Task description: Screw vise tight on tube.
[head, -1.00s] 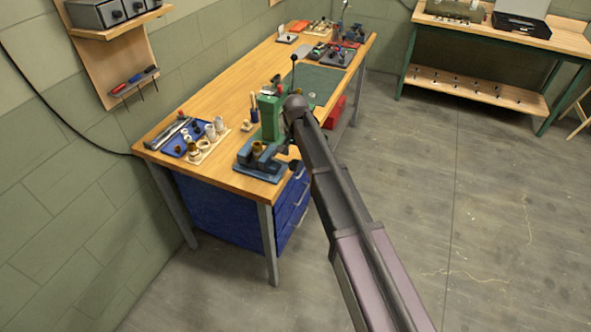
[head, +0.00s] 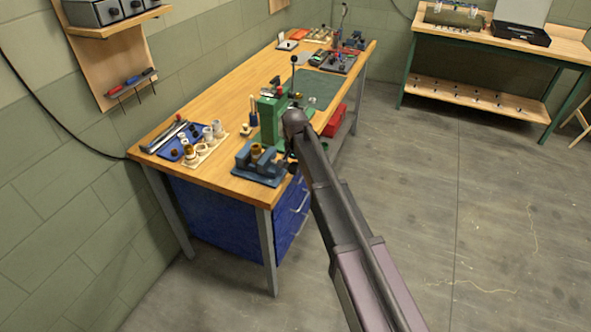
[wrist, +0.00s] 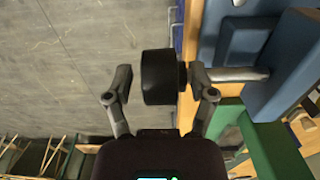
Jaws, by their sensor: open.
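The blue vise (head: 262,172) stands on the near right corner of the bench, with a brass-coloured tube (head: 257,151) upright between its jaws. In the wrist view the vise body (wrist: 288,65) fills the upper right, and a metal screw rod (wrist: 240,75) runs left from it to a black knob (wrist: 160,72). My gripper (wrist: 160,84) is open, with one finger on each side of the knob. The left finger is clear of it; the right finger is close to its vise-side end, and I cannot tell whether it touches. In the head view my arm mostly hides the gripper.
A green press (head: 270,118) stands just behind the vise. A blue tray (head: 180,148) and a wooden rack of several cylinders (head: 205,150) lie to the left. A red box (head: 336,118) sits under the bench. The floor right of the bench is clear.

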